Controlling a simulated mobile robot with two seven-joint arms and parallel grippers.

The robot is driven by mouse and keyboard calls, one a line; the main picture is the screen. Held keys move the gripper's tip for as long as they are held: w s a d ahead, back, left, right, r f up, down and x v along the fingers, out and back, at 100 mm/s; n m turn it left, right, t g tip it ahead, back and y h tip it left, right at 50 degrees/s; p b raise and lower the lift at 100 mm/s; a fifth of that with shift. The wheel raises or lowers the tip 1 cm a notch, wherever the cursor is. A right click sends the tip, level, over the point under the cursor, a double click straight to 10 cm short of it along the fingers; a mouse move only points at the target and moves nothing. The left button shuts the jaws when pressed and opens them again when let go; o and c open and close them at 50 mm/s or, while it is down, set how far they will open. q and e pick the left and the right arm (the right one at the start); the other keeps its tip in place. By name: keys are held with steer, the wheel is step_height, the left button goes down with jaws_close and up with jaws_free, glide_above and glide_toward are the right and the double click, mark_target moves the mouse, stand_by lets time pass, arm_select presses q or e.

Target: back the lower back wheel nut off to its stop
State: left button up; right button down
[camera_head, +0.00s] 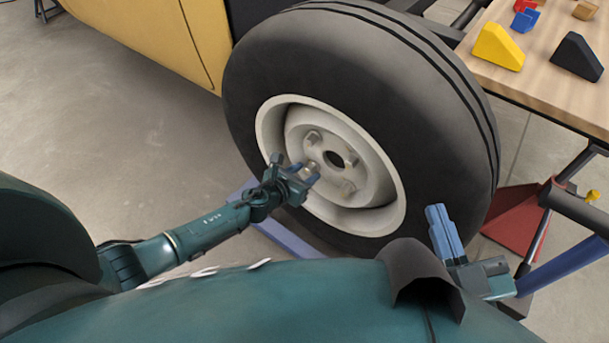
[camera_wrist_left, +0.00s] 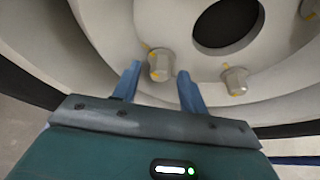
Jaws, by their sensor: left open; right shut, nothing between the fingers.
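The wheel's pale rim (camera_head: 270,125) carries several nuts around a dark centre hole. My left gripper (camera_head: 307,172) is open in front of the lower left of the hub. In the left wrist view, one hex nut (camera_wrist_left: 160,66) with yellow marks shows between the tips of the open left gripper (camera_wrist_left: 159,72); I cannot tell whether the fingers touch it. A second nut (camera_wrist_left: 235,80) sits to its right, clear of the fingers. In the head view, the gripper partly hides the nut at its tips.
The black tyre (camera_head: 440,120) stands beside a yellow body panel (camera_head: 150,35). A wooden table (camera_head: 540,75) at the upper right holds a yellow block (camera_head: 498,47), a black block (camera_head: 577,57) and smaller blocks. A red stand foot (camera_head: 515,222) is at the right. Floor is clear at the left.

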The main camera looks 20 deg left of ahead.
arm_select(q)
steer(key=shift+c, duration=0.5)
jaws_close()
